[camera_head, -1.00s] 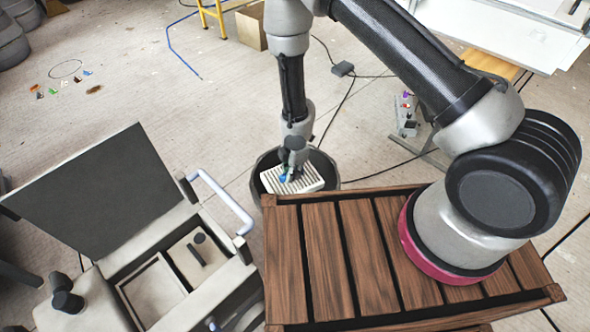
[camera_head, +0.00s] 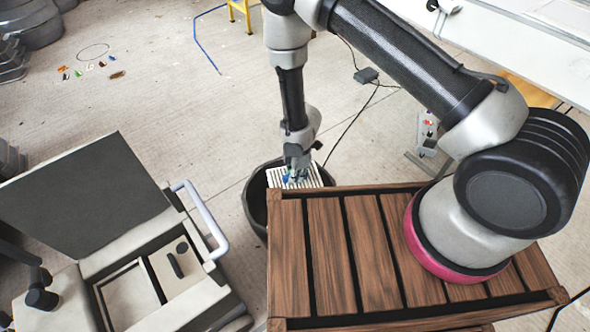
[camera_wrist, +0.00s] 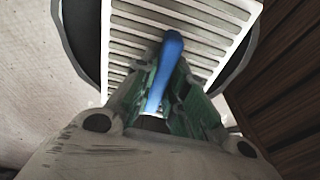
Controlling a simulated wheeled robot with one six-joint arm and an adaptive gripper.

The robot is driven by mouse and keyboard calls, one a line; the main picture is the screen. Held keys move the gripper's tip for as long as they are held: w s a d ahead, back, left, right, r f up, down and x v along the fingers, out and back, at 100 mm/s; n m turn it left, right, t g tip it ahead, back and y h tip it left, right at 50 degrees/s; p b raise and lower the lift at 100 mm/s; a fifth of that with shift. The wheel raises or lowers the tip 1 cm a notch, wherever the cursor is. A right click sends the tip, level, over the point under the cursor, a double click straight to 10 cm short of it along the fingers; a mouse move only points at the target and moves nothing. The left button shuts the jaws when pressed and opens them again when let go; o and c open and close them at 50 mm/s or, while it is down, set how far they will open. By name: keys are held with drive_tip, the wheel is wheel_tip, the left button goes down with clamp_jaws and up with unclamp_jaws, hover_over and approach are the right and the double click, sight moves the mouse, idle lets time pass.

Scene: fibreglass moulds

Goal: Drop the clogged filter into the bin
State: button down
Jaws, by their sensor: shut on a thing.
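The filter is a pale, ribbed panel (camera_head: 312,177) with a blue handle, seen over the mouth of the dark round bin (camera_head: 252,205) beyond the wooden slatted top. My gripper (camera_head: 296,178) is shut on the blue handle. In the wrist view the filter (camera_wrist: 205,22) fills the upper middle, and the blue handle (camera_wrist: 165,68) stands between the green-lined fingers of my gripper (camera_wrist: 160,100). The bin rim (camera_wrist: 70,45) curves behind the filter on the left. The filter overlaps the right part of the bin mouth; its height above the rim is hard to tell.
The slatted wooden top (camera_head: 325,255) lies close to the bin's near right side. An open case (camera_head: 150,270) with a raised dark lid (camera_head: 85,205) and a pale handle (camera_head: 205,215) stands to the left. A cable (camera_head: 350,120) runs across the floor behind.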

drive_tip(key=shift+f, duration=1.2)
drive_tip(key=c, duration=1.4)
unclamp_jaws()
drive_tip(key=shift+o, duration=0.2)
drive_tip(key=r, duration=0.4)
drive_tip(key=d+r, duration=0.1)
drive_tip(key=r, duration=0.7)
drive_tip(key=shift+w+d, duration=0.15)
drive_tip(key=shift+d, duration=0.05)
